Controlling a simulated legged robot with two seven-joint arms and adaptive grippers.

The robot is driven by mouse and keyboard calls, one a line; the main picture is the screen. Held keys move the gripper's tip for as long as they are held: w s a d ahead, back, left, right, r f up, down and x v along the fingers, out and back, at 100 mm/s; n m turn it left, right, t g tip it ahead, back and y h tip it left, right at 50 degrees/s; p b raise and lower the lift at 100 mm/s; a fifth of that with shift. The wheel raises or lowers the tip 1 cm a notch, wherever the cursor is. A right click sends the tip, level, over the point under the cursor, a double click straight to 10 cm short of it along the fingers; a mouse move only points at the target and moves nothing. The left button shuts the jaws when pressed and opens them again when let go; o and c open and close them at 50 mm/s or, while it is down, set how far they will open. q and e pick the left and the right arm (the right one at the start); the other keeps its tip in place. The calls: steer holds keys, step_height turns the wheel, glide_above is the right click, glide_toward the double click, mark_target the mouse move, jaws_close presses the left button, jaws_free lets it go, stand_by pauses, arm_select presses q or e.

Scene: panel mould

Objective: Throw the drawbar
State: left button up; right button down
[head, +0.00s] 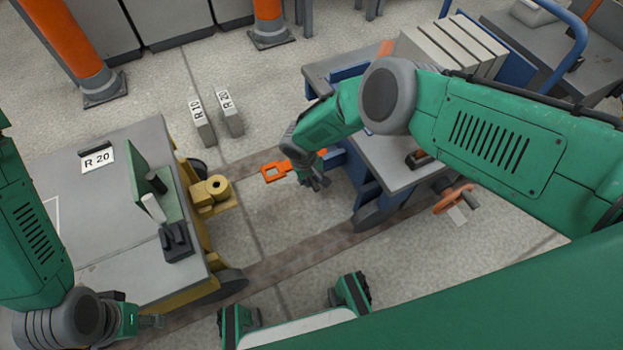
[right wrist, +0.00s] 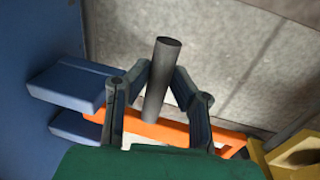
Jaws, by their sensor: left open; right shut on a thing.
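The orange drawbar (head: 277,171) reaches left from the blue cart (head: 365,180) towards the yellow coupling (head: 212,190) on the left cart, with a gap between them. In the right wrist view the drawbar (right wrist: 165,133) lies between blue brackets (right wrist: 70,85), and a dark grey round handle (right wrist: 161,85) stands up from it. My right gripper (head: 317,183) is at the drawbar, its fingers shut around this handle. The yellow coupling (right wrist: 292,155) shows at the right edge there. My left gripper (head: 152,321) is open and empty near the left cart's front corner; its fingertips are small in view.
The left cart (head: 90,210) bears an R 20 label, a green angle plate and dark blocks. Two grey blocks (head: 203,123) marked R 10 and R 20 stand on the floor behind. Orange posts (head: 268,15) rise at the back.

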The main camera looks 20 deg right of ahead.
mark_target(313, 179)
steer(key=shift+r, duration=0.2)
steer(key=shift+d+r+y, duration=0.15)
steer(key=shift+r+y, duration=0.1)
steer(key=shift+y, duration=0.25)
steer(key=r+y, duration=0.1)
steer(key=y, duration=0.1)
steer(key=shift+w+d+r+g+y, duration=0.1)
steer(key=shift+d+r+g+y, duration=0.25)
steer(key=shift+g+y, duration=0.05)
steer(key=shift+w+d+r+g+y, duration=0.1)
steer(key=shift+d+r+y, duration=0.15)
steer(key=shift+y, duration=0.25)
steer(key=shift+s+d+r+g+y, duration=0.1)
steer(key=shift+r+y, duration=0.2)
steer(key=shift+y, duration=0.2)
steer(key=shift+w+d+r+g+y, duration=0.1)
steer(key=shift+d+r+y, duration=0.15)
steer(key=shift+y, duration=0.25)
